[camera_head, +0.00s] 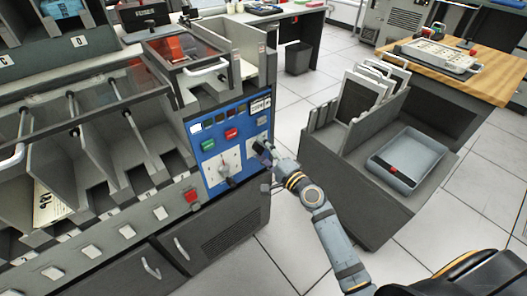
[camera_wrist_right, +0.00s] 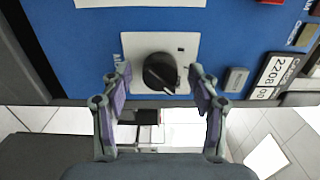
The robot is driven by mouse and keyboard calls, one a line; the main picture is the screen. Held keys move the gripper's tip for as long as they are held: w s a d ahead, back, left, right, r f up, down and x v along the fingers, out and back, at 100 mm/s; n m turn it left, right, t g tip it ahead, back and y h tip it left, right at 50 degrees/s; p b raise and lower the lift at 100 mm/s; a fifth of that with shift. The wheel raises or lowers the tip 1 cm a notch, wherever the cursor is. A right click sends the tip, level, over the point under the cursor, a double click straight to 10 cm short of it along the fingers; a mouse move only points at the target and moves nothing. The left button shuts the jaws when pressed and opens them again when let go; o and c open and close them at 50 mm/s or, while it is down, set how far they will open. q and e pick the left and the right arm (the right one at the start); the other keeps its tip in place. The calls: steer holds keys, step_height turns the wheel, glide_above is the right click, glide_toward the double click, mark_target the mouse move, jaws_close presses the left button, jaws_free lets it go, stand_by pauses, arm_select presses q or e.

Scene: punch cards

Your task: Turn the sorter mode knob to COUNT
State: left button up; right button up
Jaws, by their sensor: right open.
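The sorter's blue control panel (camera_head: 207,130) is on the right end of the machine. In the right wrist view, a round black knob (camera_wrist_right: 160,72) with a white pointer line sits on a white plate (camera_wrist_right: 184,47); its lettering is too small to read. My right gripper (camera_head: 262,149) is at the panel's right side, hiding most of that knob in the head view. In the right wrist view, the open fingers (camera_wrist_right: 160,88) are on either side of the knob, with gaps visible. A larger white plate with a dark handle (camera_head: 227,181) is lower left. My left gripper is out of view.
Green (camera_head: 208,145) and red (camera_head: 231,133) buttons and a counter (camera_wrist_right: 276,70) are on the panel. A red button (camera_head: 192,196) is below left. A grey cart with a blue tray (camera_head: 407,158) stands right, close to my right arm.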

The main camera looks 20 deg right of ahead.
steer(key=v, duration=0.7)
steer(key=shift+s, duration=0.25)
steer(key=shift+d, duration=0.1)
